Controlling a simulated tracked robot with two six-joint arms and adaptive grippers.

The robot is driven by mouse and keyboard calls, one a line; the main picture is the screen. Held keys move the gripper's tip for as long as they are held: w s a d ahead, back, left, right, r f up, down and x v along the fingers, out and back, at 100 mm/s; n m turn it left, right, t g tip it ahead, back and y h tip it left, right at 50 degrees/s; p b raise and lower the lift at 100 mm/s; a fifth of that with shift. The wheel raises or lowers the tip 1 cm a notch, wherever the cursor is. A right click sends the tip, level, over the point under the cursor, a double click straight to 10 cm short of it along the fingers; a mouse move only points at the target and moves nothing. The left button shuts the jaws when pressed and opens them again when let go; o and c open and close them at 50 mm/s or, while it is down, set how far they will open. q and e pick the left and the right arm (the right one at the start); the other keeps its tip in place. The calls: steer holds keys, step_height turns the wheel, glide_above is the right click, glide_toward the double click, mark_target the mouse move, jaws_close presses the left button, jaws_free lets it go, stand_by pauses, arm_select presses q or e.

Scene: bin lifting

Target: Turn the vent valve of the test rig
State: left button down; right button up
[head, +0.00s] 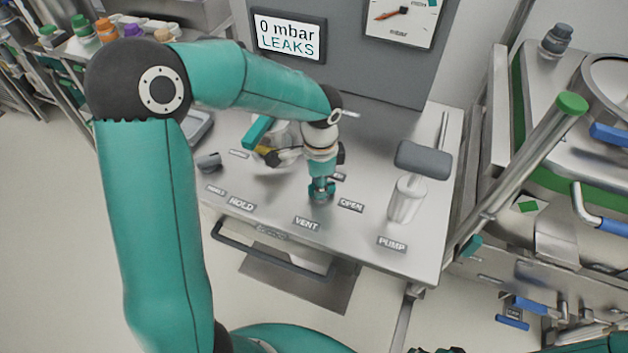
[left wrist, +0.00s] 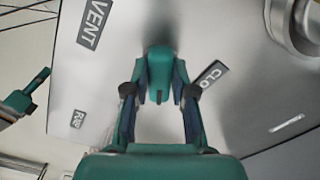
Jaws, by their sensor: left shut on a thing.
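The test rig is a grey metal bench (head: 300,255) with a VENT label (head: 306,224) near its front edge. My left gripper (head: 320,190) points down behind that label. It is shut on a small teal valve handle, the vent valve (left wrist: 160,72), which shows between the fingers in the left wrist view. The valve's base is mostly hidden by the gripper. My right gripper (head: 437,350) shows only as a sliver at the bottom edge.
The display (head: 289,38) reads 0 mbar LEAKS, beside a dial with an orange needle (head: 390,14). A pump with a grey handle (head: 423,159) stands right. A teal lever (head: 258,131) is behind left. A HOLD label (head: 242,204) lies left. A steel cart stands right.

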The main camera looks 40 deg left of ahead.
arm_select(q)
steer(key=m, duration=0.4)
steer(key=shift+d+p, duration=0.1)
steer(key=shift+p, duration=0.3)
steer(key=shift+s+m, duration=0.1)
steer(key=shift+m, duration=1)
steer(key=shift+f, duration=0.15)
steer(key=c, duration=1)
jaws_free()
steer(key=shift+d, duration=0.1)
steer(key=shift+o, duration=0.2)
steer(key=shift+r, duration=0.6)
step_height(320, 180, up, 11)
